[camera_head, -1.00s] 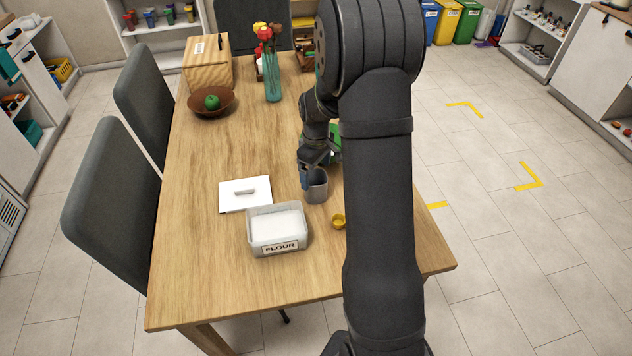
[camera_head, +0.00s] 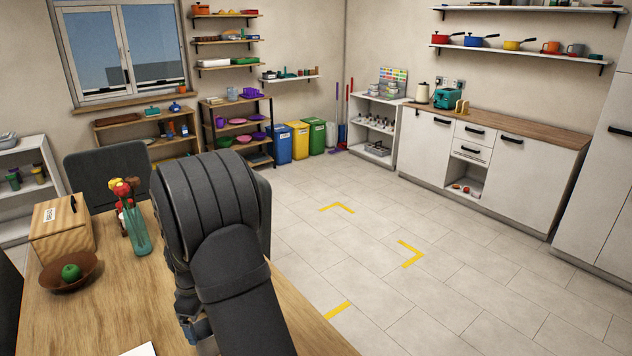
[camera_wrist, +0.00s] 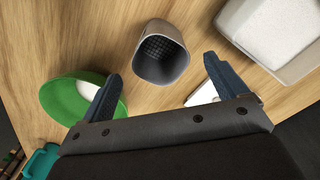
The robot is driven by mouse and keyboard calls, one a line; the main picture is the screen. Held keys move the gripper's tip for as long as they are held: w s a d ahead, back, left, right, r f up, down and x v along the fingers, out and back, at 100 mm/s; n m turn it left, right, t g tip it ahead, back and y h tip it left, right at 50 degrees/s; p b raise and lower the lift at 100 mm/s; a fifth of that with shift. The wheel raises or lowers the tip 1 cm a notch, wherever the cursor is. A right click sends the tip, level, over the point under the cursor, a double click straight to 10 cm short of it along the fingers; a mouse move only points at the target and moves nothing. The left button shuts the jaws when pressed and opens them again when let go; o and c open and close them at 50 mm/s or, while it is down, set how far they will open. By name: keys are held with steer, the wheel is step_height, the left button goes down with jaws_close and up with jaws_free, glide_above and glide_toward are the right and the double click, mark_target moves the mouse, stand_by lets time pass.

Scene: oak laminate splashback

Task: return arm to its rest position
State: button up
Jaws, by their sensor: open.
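My gripper (camera_wrist: 163,68) is open and empty in the wrist view, its two dark blue-grey fingers spread apart. A grey cup (camera_wrist: 176,70) with a dark interior stands on the wooden table just beyond the fingertips, in line with the gap between them. In the head view my dark arm reaches over the table's right side (camera_head: 115,290).
In the wrist view a green round dish (camera_wrist: 58,100) is left, a white lid (camera_wrist: 203,94) right and a flour tub (camera_wrist: 236,28) upper right. The head view shows a wooden box (camera_head: 62,235), a bowl (camera_head: 62,286) with a green fruit, and a flower vase (camera_head: 137,236).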

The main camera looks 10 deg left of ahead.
step_height(320, 180, down, 9)
steer(key=shift+r, duration=0.2)
steer(key=shift+a+r, duration=0.1)
steer(key=shift+r, duration=1.7)
steer(key=shift+f, duration=0.15)
